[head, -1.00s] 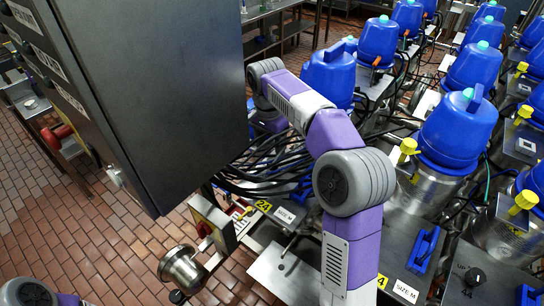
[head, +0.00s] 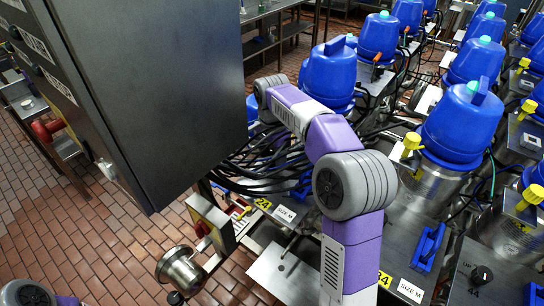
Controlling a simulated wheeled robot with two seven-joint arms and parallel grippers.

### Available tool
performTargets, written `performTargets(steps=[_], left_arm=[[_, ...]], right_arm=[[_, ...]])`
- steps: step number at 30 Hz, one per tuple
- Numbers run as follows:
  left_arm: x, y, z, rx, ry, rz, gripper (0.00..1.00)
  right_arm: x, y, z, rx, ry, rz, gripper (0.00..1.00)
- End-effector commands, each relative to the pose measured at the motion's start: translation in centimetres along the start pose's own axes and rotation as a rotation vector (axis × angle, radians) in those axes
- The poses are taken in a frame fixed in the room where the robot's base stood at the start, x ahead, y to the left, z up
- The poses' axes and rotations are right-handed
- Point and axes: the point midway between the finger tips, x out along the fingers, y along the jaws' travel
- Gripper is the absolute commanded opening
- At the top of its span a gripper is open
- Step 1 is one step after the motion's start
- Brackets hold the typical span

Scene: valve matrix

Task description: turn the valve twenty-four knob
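A yellow label reading 24 (head: 262,203) sits beside a white SIZE M sign (head: 285,214), left of my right arm. I cannot make out the valve twenty-four knob; it may be hidden by my arm or the cables. My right arm rises from the bottom centre and bends away toward a blue valve housing (head: 328,76). Its far wrist is beside that housing's left side, and the gripper beyond is hidden. Only a piece of my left arm shows in the bottom left corner, with its gripper out of view.
A large dark cabinet (head: 150,100) fills the upper left, close to my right arm. Black cables (head: 262,172) bunch under the forearm. Blue-topped valves (head: 460,122) stand in rows at right. Brick floor (head: 80,225) is open at left.

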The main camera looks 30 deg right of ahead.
Motion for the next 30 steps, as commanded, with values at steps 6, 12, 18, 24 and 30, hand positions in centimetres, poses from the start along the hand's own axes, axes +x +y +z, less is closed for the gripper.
performTargets(steps=[6, 12, 18, 24, 30], left_arm=[[0.0, 0.0, 0.0, 0.000, 0.000, 0.000, 0.43], [0.0, 0.0, 0.0, 0.000, 0.000, 0.000, 0.43], [0.0, 0.0, 0.0, 0.000, 0.000, 0.000, 0.43], [-0.4, 0.1, 0.0, 0.000, 0.000, 0.000, 0.43], [-1.4, 0.5, 0.1, 0.000, 0.000, 0.000, 0.43]], right_arm=[[0.0, 0.0, 0.0, 0.000, 0.000, 0.000, 0.58], [0.0, 0.0, 0.0, 0.000, 0.000, 0.000, 0.28], [-0.1, 0.0, 0.0, -0.001, 0.000, 0.001, 0.07], [-0.1, 0.0, 0.0, -0.027, 0.000, 0.001, 0.07], [-0.3, 0.0, 0.0, -0.122, 0.000, 0.003, 0.07]])
